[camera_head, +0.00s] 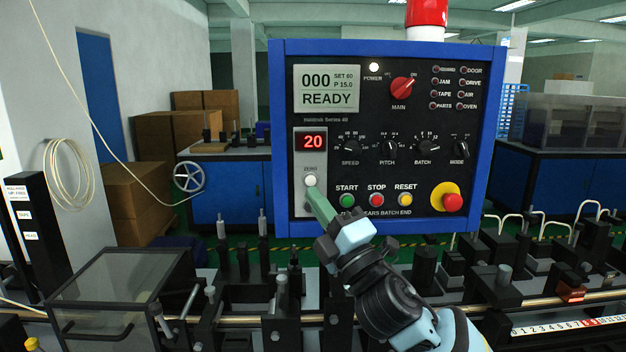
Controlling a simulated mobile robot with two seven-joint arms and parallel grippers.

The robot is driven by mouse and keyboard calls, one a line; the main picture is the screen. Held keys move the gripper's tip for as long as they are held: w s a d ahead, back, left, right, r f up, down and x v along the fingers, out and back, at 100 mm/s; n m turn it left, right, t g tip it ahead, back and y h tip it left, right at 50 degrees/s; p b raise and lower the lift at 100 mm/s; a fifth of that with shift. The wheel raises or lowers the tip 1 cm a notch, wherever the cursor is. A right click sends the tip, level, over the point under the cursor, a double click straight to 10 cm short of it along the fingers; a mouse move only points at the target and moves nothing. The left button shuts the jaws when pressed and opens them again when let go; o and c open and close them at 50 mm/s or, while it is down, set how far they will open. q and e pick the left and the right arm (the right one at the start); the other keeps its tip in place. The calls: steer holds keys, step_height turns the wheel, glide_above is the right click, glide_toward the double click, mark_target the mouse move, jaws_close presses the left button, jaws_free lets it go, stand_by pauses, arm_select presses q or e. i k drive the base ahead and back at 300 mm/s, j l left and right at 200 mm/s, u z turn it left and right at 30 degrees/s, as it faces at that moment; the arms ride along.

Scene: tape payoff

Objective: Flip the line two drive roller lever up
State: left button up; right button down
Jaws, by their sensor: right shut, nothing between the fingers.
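My right gripper (316,200) reaches up from the bottom of the picture, with pale blue and black links behind it. Its greenish fingers are shut with nothing between them. The tips are in front of the blue-framed control panel (420,190), just below the white ZERO button (311,181); I cannot tell whether they touch it. Slim metal levers or posts stand on the machine: one (190,302) beside the clear-lidded box and a grey-capped one (282,286) further right. I cannot tell which is the line two drive roller lever. My left gripper is not in view.
The panel reads 000 READY, with a red 20 display (313,142). A smoky clear-lidded box (115,290) and a labelled black post (40,230) stand at left. Black blocks and a ruler (570,325) line the right. A handwheel (188,177) and cardboard boxes (135,200) are behind.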

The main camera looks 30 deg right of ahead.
mark_target(155, 309)
steer(key=k+l, duration=0.1)
steer(key=k, duration=0.4)
steer(key=k+l, duration=0.1)
steer(key=k, duration=0.4)
